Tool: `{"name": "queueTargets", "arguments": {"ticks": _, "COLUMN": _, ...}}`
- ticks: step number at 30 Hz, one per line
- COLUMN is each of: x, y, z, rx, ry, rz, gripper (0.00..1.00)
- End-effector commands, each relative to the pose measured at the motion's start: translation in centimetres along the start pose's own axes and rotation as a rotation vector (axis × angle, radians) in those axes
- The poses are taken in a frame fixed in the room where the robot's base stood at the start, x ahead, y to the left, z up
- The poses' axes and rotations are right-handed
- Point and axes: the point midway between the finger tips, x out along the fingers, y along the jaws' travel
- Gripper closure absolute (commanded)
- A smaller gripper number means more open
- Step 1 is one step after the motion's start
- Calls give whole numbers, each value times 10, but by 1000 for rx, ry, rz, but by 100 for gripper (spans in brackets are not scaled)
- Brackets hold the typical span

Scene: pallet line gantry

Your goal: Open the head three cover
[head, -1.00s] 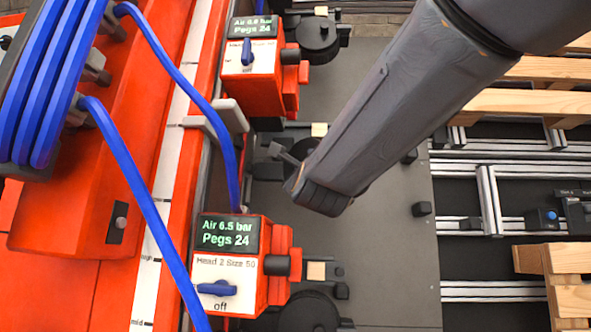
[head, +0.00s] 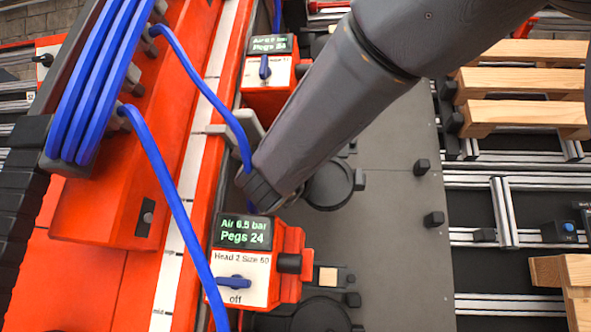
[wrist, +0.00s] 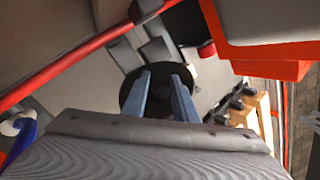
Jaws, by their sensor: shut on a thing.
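In the wrist view, the two blue-grey fingers of my gripper (wrist: 160,82) stand apart over a dark round cover (wrist: 133,88); the part they grip is hard to make out between them. In the head view, a dark round cover (head: 330,186) lies right of my arm's end, whose fingers are hidden. A red head box (head: 268,75) stands behind my arm, its label partly covered. The red Head 2 box (head: 245,262) is in front, its blue switch (head: 233,281) at "off". I cannot read a head three label.
Blue hoses (head: 175,215) run close left of my arm, from a red beam (head: 160,130). Another dark disc (head: 318,318) is beside Head 2. Wooden pallets (head: 525,80) and metal rails are at the right. The grey plate (head: 395,250) has bare room.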

Motion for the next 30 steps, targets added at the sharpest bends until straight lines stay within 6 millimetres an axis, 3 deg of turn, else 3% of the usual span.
{"name": "queueTargets", "arguments": {"ticks": 1, "x": 0, "y": 15, "z": -5, "rx": -6, "ry": 7, "rz": 25, "gripper": 100}}
{"name": "queueTargets", "arguments": {"ticks": 17, "x": 0, "y": 16, "z": -4, "rx": -4, "ry": 10, "rz": 24, "gripper": 100}}
{"name": "queueTargets", "arguments": {"ticks": 18, "x": 0, "y": 16, "z": -4, "rx": -4, "ry": 10, "rz": 24, "gripper": 73}}
{"name": "queueTargets", "arguments": {"ticks": 20, "x": 0, "y": 16, "z": -4, "rx": -5, "ry": 10, "rz": 25, "gripper": 63}}
{"name": "queueTargets", "arguments": {"ticks": 30, "x": 1, "y": 12, "z": -3, "rx": -3, "ry": 10, "rz": 18, "gripper": 60}}
